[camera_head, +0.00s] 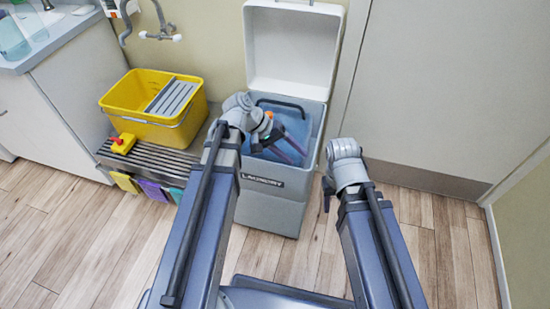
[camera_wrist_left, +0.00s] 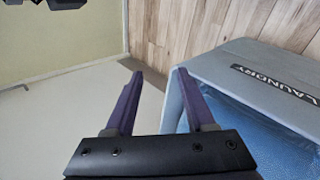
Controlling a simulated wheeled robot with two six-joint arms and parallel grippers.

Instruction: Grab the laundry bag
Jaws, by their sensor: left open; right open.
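The grey laundry bin (camera_head: 268,212) stands against the wall with its white lid (camera_head: 293,45) raised and a "LAUNDRY" label on its front. A blue laundry bag (camera_head: 303,124) lies inside; part of it shows in the left wrist view (camera_wrist_left: 265,147). A dark curved bar (camera_head: 280,102) shows at the back of the opening. My left gripper (camera_head: 283,143) is open over the bin's opening, hiding part of the bag. In the left wrist view its purple fingers (camera_wrist_left: 158,72) are apart with nothing between them. My right gripper (camera_head: 328,190) is right of the bin, mostly hidden by its wrist.
A counter (camera_head: 60,35) is at far left. Wooden floor (camera_head: 70,230) is clear in front.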

